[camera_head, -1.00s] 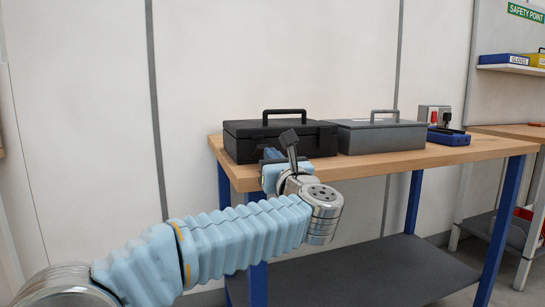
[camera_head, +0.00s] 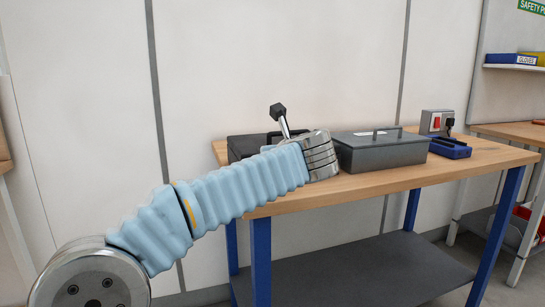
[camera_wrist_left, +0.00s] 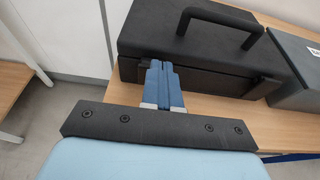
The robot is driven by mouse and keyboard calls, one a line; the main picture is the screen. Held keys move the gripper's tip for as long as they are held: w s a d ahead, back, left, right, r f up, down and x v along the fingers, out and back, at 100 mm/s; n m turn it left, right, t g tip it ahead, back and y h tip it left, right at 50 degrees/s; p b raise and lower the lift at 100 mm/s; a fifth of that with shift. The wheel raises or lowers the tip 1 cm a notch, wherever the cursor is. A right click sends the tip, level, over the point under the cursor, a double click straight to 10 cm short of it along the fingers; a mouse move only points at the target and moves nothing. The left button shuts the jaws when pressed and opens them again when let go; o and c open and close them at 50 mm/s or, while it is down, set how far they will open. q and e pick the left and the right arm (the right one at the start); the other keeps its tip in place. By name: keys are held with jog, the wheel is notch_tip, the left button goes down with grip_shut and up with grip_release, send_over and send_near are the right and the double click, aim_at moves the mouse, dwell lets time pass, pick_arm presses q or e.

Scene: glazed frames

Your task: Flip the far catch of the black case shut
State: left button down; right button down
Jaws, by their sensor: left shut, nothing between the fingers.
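The black case (camera_wrist_left: 195,45) stands on the wooden bench with its lid down and its handle (camera_wrist_left: 225,22) raised. In the head view my arm hides most of it, and only its left part (camera_head: 243,148) shows clearly. My left gripper (camera_wrist_left: 164,66) is shut and empty. Its blue fingers point at the left part of the case's front face; I cannot tell whether they touch it. A dark catch-like piece (camera_wrist_left: 263,87) shows at the right of the front. Any catch behind the fingers is hidden. My right gripper is not in view.
A grey case (camera_head: 382,152) stands close to the right of the black one. A blue tray-like item (camera_head: 449,148) and a grey box with a red switch (camera_head: 436,122) sit farther right. The bench's front strip (camera_head: 400,180) is bare.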

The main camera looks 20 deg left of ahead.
pick_arm(q)
jog(key=shift+w, duration=0.15)
jog(key=shift+r, duration=0.1)
jog(key=shift+r+p, duration=0.65)
jog(key=shift+r, duration=0.1)
